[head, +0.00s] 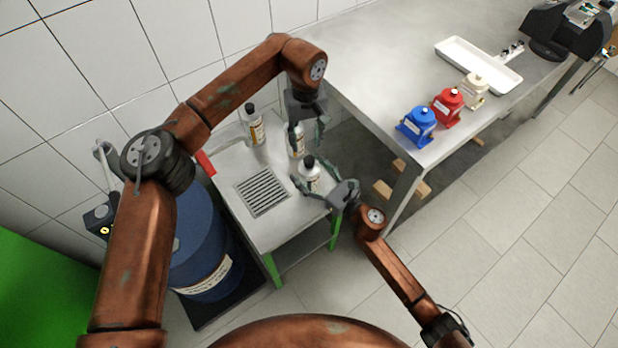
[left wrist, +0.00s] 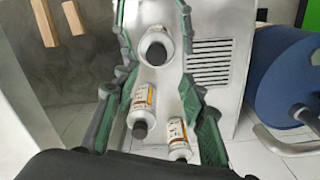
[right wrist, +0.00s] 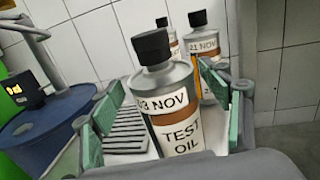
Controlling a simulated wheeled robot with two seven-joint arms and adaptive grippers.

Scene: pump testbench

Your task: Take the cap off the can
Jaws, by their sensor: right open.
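The nearest can (head: 310,178) is a grey bottle with a black cap (head: 308,160), upright on the steel side table. In the right wrist view its body (right wrist: 172,118) carries a "TEST OIL" label, and its black cap (right wrist: 151,46) is on. My right gripper (right wrist: 158,105) is open, its green-padded fingers on either side of this can; contact cannot be told. My left gripper (head: 307,132) is open above the table, pointing down near the middle can (head: 297,143). The left wrist view shows its fingers spread wide (left wrist: 157,75). A third can (head: 256,128) stands at the back.
The side table (head: 285,222) has a drain grille (head: 262,191) left of the nearest can. A blue barrel (head: 200,235) stands left of it. The large workbench (head: 370,60) on the right holds blue (head: 420,125), red (head: 447,106) and cream pumps (head: 474,90) and a white tray (head: 470,55).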

